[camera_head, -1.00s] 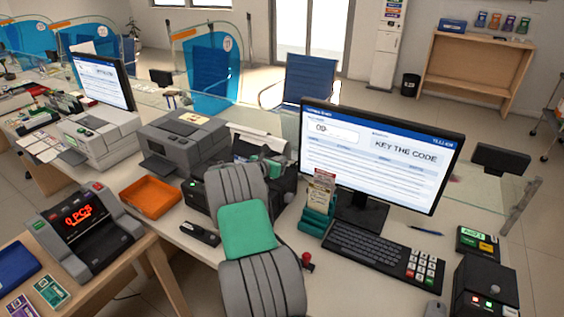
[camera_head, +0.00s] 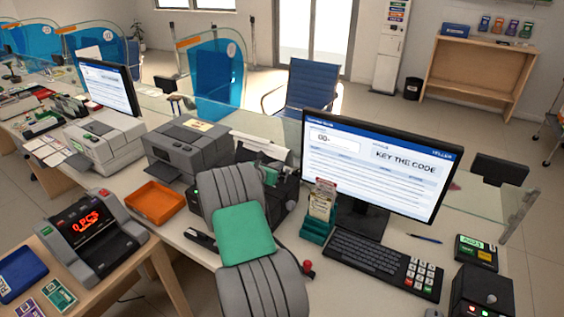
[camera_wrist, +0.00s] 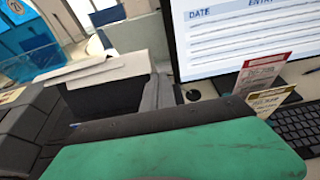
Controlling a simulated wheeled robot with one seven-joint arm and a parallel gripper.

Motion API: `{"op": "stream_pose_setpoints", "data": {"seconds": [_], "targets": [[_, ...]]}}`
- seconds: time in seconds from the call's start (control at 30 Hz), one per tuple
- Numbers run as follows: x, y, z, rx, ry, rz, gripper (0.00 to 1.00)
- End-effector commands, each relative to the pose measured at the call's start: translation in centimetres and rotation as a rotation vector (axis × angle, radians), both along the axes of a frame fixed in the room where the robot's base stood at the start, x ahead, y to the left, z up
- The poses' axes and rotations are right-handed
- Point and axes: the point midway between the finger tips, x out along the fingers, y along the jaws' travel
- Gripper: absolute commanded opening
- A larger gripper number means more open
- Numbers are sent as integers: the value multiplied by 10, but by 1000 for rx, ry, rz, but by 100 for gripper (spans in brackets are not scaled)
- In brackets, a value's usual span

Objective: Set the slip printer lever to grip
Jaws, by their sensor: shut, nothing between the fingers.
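The slip printer (camera_head: 255,150) is a dark machine with a white slip on top, behind my arm in the head view. In the wrist view the printer (camera_wrist: 105,95) stands just ahead and left, with white paper over its top. A small round black knob (camera_wrist: 192,95) shows to its right; I cannot tell whether it is the lever's end, and the lever's setting is unclear. My gripper (camera_wrist: 158,90) is shut and empty, with its grey fingers close to the printer's right side. Contact cannot be told.
The monitor (camera_head: 380,170) stands right of the printer, with a green slip holder (camera_head: 318,225) and keyboard (camera_head: 380,262) before it. A grey printer (camera_head: 188,145) and orange tray (camera_head: 155,202) lie left. A red-topped stamp (camera_head: 308,268) stands beside my arm.

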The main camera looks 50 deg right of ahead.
Motion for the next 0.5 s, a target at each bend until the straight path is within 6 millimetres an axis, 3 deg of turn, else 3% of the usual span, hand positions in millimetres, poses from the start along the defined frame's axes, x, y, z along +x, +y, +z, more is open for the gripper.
{"op": "stream_pose_setpoints", "data": {"seconds": [0.03, 0.3, 0.5], "targets": [[0, 3, 14, -4, -7, 0, 0], [-4, 23, 72, -2, -5, 0, 0], [-5, 30, 92, -1, -1, 0, 0]]}}
